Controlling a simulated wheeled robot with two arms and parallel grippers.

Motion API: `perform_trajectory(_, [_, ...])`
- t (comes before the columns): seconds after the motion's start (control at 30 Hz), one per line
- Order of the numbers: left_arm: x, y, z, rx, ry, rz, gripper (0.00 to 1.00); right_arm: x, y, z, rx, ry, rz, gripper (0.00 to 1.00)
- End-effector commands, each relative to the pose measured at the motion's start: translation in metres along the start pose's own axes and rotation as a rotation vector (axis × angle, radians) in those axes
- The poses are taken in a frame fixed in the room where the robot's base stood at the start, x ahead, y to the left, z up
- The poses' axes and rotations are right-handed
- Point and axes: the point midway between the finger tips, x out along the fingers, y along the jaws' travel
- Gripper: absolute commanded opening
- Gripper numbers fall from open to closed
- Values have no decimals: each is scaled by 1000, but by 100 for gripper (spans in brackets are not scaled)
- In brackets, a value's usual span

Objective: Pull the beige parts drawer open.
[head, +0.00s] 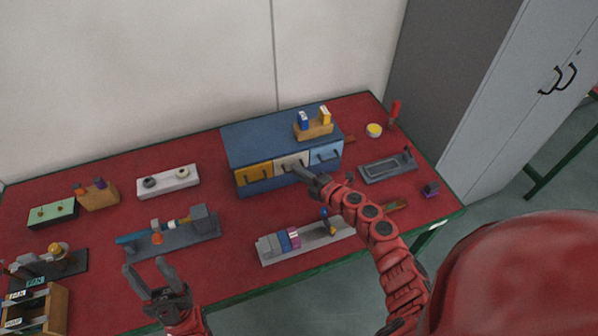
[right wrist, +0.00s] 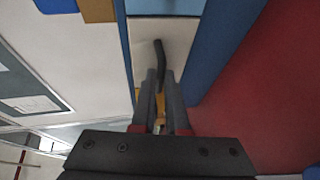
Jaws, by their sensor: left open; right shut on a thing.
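The beige parts drawer (head: 290,161) is the middle of three drawers in the blue cabinet (head: 240,145), and its front looks about level with its neighbours. Its beige front (right wrist: 145,35) and dark handle (right wrist: 159,50) also show in the right wrist view. My right gripper (head: 303,171) is at the drawer front. Its fingers (right wrist: 161,80) are shut on the handle, partly hiding it. My left gripper (head: 145,266) is open and empty above the table's front edge, away from the cabinet.
A yellow drawer (head: 254,175) and a light blue drawer (head: 325,153) flank it. A wooden holder (head: 314,131) stands on the cabinet. Bare red table (head: 240,210) shows before the cabinet.

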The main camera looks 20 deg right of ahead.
Motion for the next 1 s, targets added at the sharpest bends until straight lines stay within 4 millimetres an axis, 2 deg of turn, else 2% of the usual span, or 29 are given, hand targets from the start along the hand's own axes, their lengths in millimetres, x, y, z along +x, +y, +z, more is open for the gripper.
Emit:
perform_trajectory(0.47, [0,0,0,0,0,0,50,-6,-2,-1,-2,-1,-1,0])
perform_trajectory(0.57, [-1,0,0,0,0,0,50,-20,-7,-6,-3,-2,-3,0])
perform_trajectory(0.9, [-11,1,2,0,0,0,50,-86,-24,-33,0,-6,-2,0])
perform_trajectory(1.0, [-13,1,2,0,0,0,50,-97,-25,-37,0,-7,-3,0])
